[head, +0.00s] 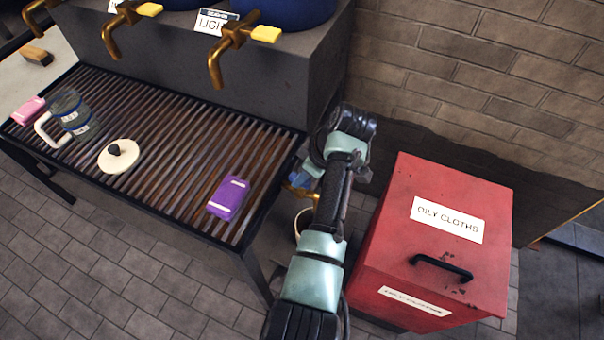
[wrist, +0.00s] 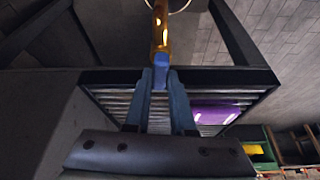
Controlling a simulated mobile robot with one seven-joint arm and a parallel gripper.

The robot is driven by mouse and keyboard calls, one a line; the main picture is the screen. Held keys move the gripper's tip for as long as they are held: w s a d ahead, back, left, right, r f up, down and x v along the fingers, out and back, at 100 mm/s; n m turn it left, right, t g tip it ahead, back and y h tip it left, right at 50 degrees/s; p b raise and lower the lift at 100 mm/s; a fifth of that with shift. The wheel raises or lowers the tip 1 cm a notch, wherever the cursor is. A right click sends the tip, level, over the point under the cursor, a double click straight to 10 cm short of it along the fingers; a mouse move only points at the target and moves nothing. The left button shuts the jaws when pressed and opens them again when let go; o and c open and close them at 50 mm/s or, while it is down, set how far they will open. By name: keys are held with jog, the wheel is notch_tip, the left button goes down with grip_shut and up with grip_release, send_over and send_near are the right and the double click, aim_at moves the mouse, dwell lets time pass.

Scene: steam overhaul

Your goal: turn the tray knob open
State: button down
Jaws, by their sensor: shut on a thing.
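The tray knob is a small blue handle (wrist: 159,77) on a brass tap (wrist: 160,38) at the end of the slatted drip tray (head: 190,150). In the wrist view my gripper (wrist: 160,84) has its two blue-grey fingers on either side of the blue handle, shut on it. The brass part extends beyond the fingertips. In the head view my arm reaches down past the tray's right end, and a bit of brass (head: 301,184) shows beside it. The knob itself is mostly hidden there, so its turn angle cannot be told.
A red "OILY CLOTHS" bin (head: 400,230) stands close to the right of my arm. On the tray are a purple block (head: 229,198), a cream lid (head: 118,156), a glass mug (head: 75,115) and a pink block (head: 29,111). Brass taps (head: 215,65) overhang the tray's back.

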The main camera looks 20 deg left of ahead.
jog(key=shift+n+g, duration=0.3)
jog(key=shift+n, duration=0.2)
jog(key=c, duration=0.8)
grip_release()
jog(key=shift+o, duration=0.2)
jog(key=shift+r, duration=0.1)
jog(key=p+v, duration=0.1)
jog(key=v, duration=1.1)
jog(key=shift+r, duration=0.4)
jog(key=shift+d+r, duration=0.1)
